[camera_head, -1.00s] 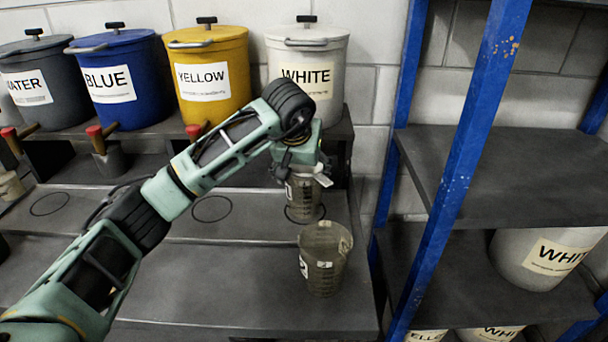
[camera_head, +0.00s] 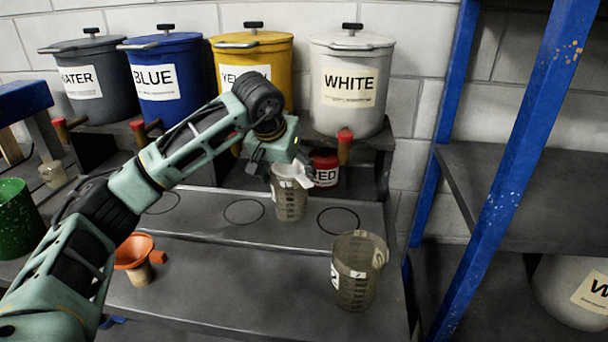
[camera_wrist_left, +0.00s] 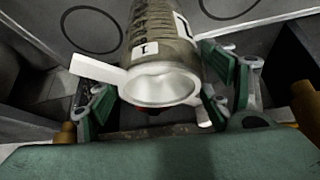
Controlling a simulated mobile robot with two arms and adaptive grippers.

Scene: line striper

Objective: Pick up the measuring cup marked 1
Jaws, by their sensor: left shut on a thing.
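My left gripper (camera_head: 281,166) is shut on a translucent grey measuring cup (camera_head: 290,203), gripping it near its top. In the left wrist view this cup (camera_wrist_left: 160,38) sits between both fingers, and a small label on it reads 1. A white ring with a tab (camera_wrist_left: 162,84) shows at the cup's near end. The cup hangs upright between two black circles on the shelf; whether its base touches the shelf is hard to tell. A second translucent cup (camera_head: 357,272), with a label that looks like 2, stands on the lower step to the right. My right gripper is not in view.
A red pot (camera_head: 325,175) stands behind the held cup, below the white bucket (camera_head: 350,95). An orange funnel (camera_head: 134,252) is on the lower step at left. A blue rack post (camera_head: 512,170) rises at right. An empty circle (camera_head: 338,221) lies right of the cup.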

